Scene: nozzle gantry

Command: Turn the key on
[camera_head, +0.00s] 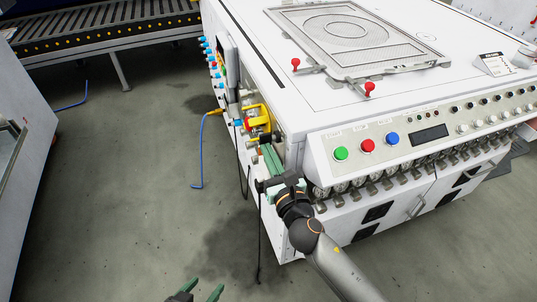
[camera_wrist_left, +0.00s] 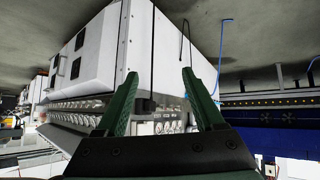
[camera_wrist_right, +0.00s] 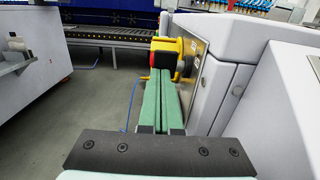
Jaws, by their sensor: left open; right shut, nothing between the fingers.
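The white machine (camera_head: 330,110) carries a yellow guard (camera_head: 256,114) with a red part and a dark switch on its left side panel. In the right wrist view the yellow housing (camera_wrist_right: 174,46) sits beside a dark knob (camera_wrist_right: 185,66). No separate key can be made out. My right gripper (camera_head: 266,148) is shut and empty, its green fingers pointing along the panel toward the yellow housing. In the right wrist view the fingertips (camera_wrist_right: 164,72) overlap its lower edge; contact cannot be told. My left gripper (camera_head: 202,292) is open and empty, low at the bottom edge, away from the panel.
Green, red and blue buttons (camera_head: 368,145) line the machine's front panel, with round gauges below. Cables and a blue hose (camera_head: 203,150) hang at the left side. A roller conveyor (camera_head: 100,30) stands behind. The grey floor (camera_head: 120,200) at left is clear.

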